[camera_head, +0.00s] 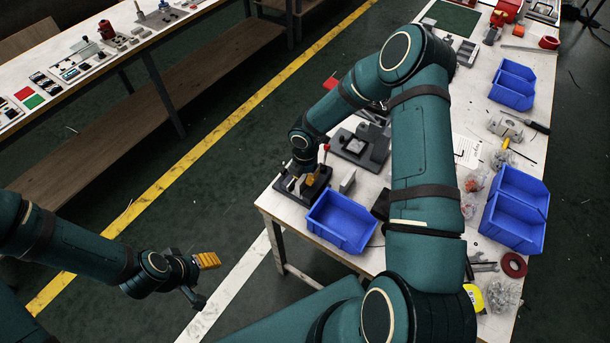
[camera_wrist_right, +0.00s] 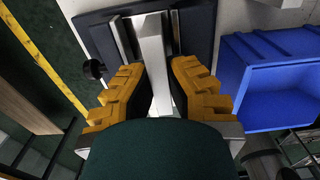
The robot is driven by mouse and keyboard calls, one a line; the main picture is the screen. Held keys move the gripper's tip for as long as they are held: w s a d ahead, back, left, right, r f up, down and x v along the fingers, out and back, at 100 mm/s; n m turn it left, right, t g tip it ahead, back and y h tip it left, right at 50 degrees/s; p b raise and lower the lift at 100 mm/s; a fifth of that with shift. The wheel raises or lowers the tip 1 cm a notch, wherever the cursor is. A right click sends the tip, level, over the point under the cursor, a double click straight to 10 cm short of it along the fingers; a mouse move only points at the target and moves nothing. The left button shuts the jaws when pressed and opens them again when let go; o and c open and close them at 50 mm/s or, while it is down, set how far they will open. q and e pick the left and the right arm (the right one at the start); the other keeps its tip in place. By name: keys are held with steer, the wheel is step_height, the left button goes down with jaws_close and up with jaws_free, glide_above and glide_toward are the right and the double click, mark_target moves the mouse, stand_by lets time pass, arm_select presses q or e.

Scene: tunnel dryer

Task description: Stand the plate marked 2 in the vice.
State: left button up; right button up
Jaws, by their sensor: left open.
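My right gripper (camera_head: 298,184) is low over the vice (camera_head: 314,192) at the near left corner of the table. In the right wrist view its orange fingers (camera_wrist_right: 160,68) lie on both sides of a light grey plate (camera_wrist_right: 152,45) seen edge-on, and their tips appear to close on it. The plate stands over the dark vice base (camera_wrist_right: 199,25). No number shows on it, and how deep it sits between the jaws is hidden. My left gripper (camera_head: 203,278) is open and empty over the floor, away from the table.
A blue bin (camera_head: 342,221) stands just right of the vice, also in the right wrist view (camera_wrist_right: 240,95). A small grey upright piece (camera_head: 347,181) stands between them. A dark fixture (camera_head: 362,146) lies behind. More blue bins (camera_head: 515,208) line the table's right side.

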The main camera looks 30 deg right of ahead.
steer(key=shift+o, duration=1.4)
steer(key=shift+r, duration=0.1)
